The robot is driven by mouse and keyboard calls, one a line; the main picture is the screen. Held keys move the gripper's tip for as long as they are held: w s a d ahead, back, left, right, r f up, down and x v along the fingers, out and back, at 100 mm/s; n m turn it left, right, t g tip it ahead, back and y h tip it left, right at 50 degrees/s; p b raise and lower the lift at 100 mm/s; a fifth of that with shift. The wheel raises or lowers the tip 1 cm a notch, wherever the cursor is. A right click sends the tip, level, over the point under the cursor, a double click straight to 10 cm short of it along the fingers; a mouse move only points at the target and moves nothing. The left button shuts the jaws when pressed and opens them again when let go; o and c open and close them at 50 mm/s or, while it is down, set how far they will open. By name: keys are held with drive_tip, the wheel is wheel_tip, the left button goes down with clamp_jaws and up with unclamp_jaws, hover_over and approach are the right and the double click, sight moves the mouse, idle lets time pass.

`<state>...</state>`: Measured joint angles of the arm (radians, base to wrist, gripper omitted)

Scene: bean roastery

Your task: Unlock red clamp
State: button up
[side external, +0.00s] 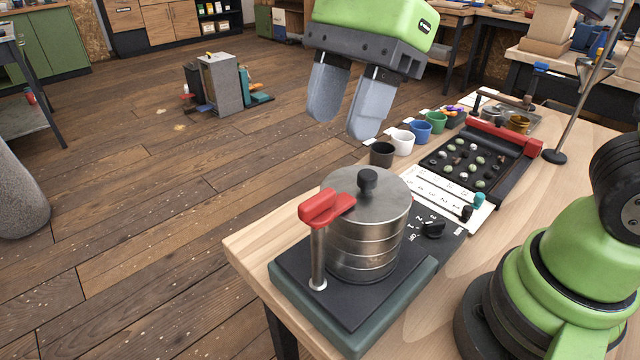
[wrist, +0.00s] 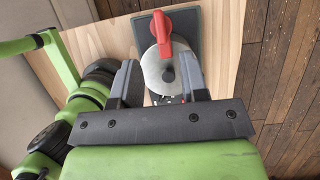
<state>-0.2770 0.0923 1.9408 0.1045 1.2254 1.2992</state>
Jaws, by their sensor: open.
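The red clamp (side external: 326,207) is a red handle on top of a thin metal post, at the left side of a round steel drum. In the side external view its inner end reaches over the rim of the drum's lid. It also shows in the wrist view (wrist: 162,32), above the lid. The steel drum (side external: 362,240) has a black knob (side external: 367,183) on its lid. My gripper (side external: 345,128) is open and empty, above and behind the drum. In the wrist view the drum's lid (wrist: 153,68) appears between my fingers, which touch nothing.
The drum stands on a dark base (side external: 350,315) with a black dial (side external: 433,229). A tray of beans (side external: 440,168) with a red bar (side external: 505,135), a white card (side external: 425,192) and several cups (side external: 403,141) stand behind and to the right. A lamp (side external: 565,120) stands further right.

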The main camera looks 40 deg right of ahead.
sight(317, 197)
drive_tip(key=x, duration=0.8)
drive_tip(key=shift+f, duration=0.25)
